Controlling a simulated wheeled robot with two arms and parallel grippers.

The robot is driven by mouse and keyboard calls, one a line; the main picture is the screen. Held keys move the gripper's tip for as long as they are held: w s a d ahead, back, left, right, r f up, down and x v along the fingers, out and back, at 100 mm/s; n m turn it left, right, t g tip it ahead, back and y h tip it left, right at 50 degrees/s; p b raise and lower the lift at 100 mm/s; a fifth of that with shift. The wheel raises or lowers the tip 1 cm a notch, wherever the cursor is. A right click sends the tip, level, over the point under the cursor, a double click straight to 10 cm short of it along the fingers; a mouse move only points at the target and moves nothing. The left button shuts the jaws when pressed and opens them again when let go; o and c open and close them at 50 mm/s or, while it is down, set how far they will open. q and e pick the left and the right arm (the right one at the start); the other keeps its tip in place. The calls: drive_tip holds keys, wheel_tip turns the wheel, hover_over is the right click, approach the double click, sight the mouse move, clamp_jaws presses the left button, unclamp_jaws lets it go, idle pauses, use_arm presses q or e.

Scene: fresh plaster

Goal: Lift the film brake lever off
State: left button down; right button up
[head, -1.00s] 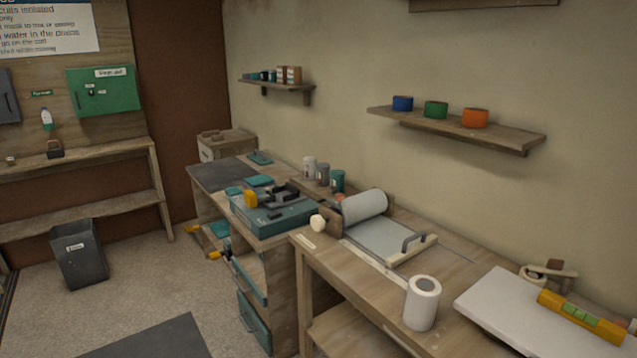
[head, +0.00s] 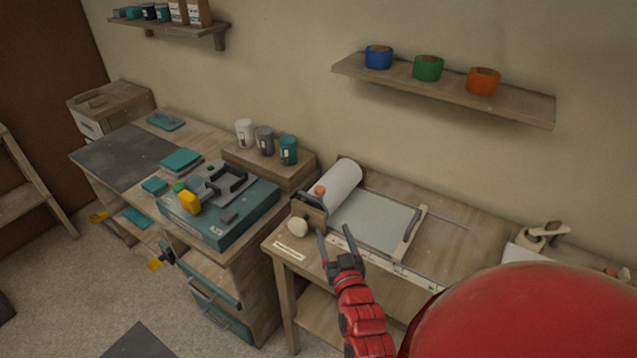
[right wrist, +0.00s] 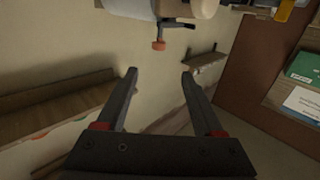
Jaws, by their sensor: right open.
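The film dispenser on the right-hand bench holds a white film roll (head: 341,183). At the roll's near left end is a wooden bracket with a dark lever (head: 311,200), which I take for the film brake lever, and a small orange-red knob (head: 320,190). The knob also shows in the right wrist view (right wrist: 158,45), ahead of the fingertips and apart from them, beside a dark bar (right wrist: 176,23). My right gripper (head: 336,234) is open and empty, just in front of the bracket. My left gripper is not in view.
A pale round knob (head: 298,227) sticks out beside the bracket. A cutting bar (head: 408,232) lies across the film sheet. A teal case (head: 225,228) and several cans stand to the left. A shelf (head: 445,92) with tape rolls hangs above.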

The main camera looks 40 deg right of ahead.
sight(321, 194)
drive_tip(key=p+x, duration=0.5)
drive_tip(key=x, duration=1)
drive_tip(key=shift+w+d+r+p, duration=0.1)
drive_tip(key=shift+w+d+p, duration=0.1)
drive_tip(key=shift+p, duration=0.1)
drive_tip(key=shift+w+d, duration=0.35)
drive_tip(key=shift+w, duration=0.3)
clamp_jaws()
idle(0.3)
